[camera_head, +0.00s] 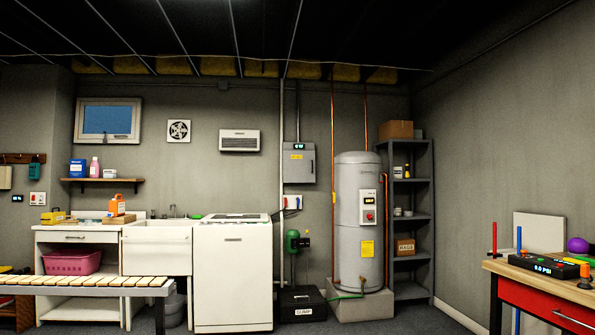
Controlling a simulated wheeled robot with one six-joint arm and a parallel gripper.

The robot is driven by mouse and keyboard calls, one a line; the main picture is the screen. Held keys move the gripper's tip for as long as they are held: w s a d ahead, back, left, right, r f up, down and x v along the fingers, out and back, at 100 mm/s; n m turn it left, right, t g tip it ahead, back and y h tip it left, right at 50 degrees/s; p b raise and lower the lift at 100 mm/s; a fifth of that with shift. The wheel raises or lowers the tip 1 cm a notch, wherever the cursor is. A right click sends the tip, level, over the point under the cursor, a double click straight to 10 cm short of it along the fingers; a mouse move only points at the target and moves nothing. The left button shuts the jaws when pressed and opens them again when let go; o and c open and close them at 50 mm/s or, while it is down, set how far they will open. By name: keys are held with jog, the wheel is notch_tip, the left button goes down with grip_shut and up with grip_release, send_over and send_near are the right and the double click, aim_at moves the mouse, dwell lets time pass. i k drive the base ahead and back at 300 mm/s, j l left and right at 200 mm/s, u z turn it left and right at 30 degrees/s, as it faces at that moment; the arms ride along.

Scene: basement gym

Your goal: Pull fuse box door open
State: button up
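My gripper and arm are not in this view.
A white washer (233,278) stands left, a grey water tank (359,220) right. A slatted bench (90,286) and workbench (550,280) flank open floor.

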aim_at(299, 166)
jog(key=i+u, duration=0.1)
jog(key=i, duration=5.2)
